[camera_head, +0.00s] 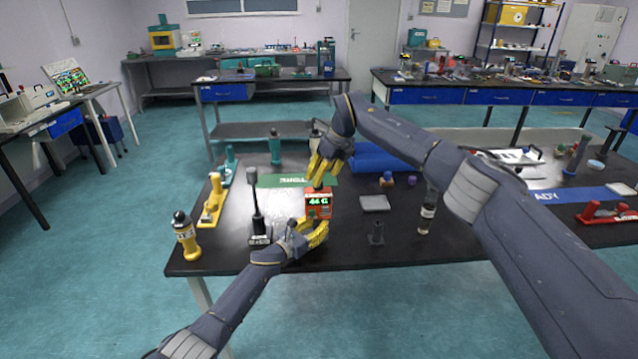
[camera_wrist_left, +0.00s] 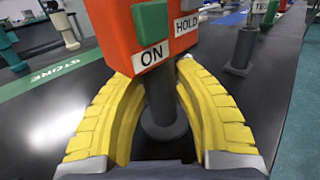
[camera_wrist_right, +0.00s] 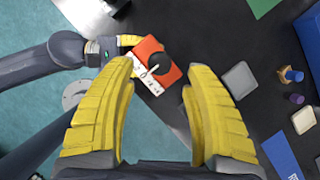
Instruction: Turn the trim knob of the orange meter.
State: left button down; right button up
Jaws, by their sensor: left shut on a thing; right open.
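The orange meter (camera_head: 318,204) stands upright near the table's front, with a lit green display. The left wrist view shows its orange body (camera_wrist_left: 120,30), a green ON button, a grey HOLD button and a dark post below. My left gripper (camera_head: 314,238) is shut around that post, with yellow fingers on both sides. The black round trim knob (camera_wrist_right: 159,63) is on the meter's top, with a white pointer and a white scale beside it. My right gripper (camera_head: 319,180) is open and points down above the meter. The knob lies between its fingertips in the right wrist view, apparently untouched.
On the black table (camera_head: 290,262), a dark tool on a stand (camera_head: 257,205), a yellow stand (camera_head: 212,205) and a yellow bottle (camera_head: 186,238) are left of the meter.

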jog(key=shift+x, duration=2.05)
jog(key=shift+c, duration=0.3)
grip_shut()
